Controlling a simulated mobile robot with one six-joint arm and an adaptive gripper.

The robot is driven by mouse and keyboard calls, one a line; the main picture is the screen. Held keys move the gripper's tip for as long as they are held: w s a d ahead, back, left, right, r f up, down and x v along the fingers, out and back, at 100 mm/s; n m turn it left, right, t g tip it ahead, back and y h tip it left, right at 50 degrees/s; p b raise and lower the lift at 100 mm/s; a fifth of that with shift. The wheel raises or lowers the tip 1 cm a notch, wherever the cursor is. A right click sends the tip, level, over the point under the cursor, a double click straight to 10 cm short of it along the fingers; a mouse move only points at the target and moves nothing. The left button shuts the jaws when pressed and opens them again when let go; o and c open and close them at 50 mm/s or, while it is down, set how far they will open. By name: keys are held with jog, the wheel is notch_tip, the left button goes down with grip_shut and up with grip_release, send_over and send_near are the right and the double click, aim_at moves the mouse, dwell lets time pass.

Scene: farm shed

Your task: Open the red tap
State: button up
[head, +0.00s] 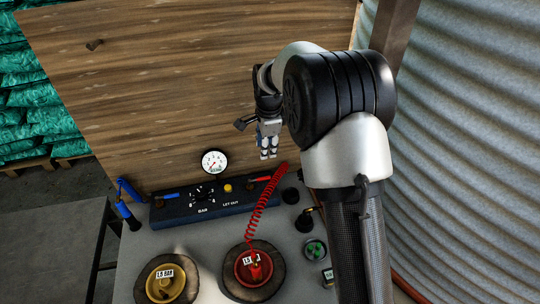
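A dark control panel (215,207) stands at the back of a grey table. The red tap (261,179) has a small red lever at the panel's right end, pointing left and roughly in line with the panel. A red coiled hose (265,210) rises beside it and partly crowds that end. My gripper (268,156) hangs fingers down in front of the wooden board, just above the red tap in the picture and apart from it. Nothing shows between its fingers. They look close together, but they are too small to tell open from shut.
A blue tap (170,196) is at the panel's left end. A gauge (214,162) stands above the panel. A yellow-centred wheel (166,280) and a red-centred wheel (235,280) lie in front. A wooden board (180,80) rises behind; a corrugated wall (470,150) is right.

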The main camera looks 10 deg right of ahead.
aim_at(265, 178)
jog(key=w+f+b, duration=0.1)
jog(key=f, duration=0.4)
jog(key=w+f+b, duration=0.1)
jog(key=f+b, duration=0.1)
jog(key=f, duration=0.4)
jog(key=w+f+b, duration=0.1)
jog(key=f, duration=0.5)
jog(key=shift+w+f+b, duration=0.2)
jog(key=shift+w+b, duration=0.05)
jog(key=shift+b, duration=0.05)
grip_shut()
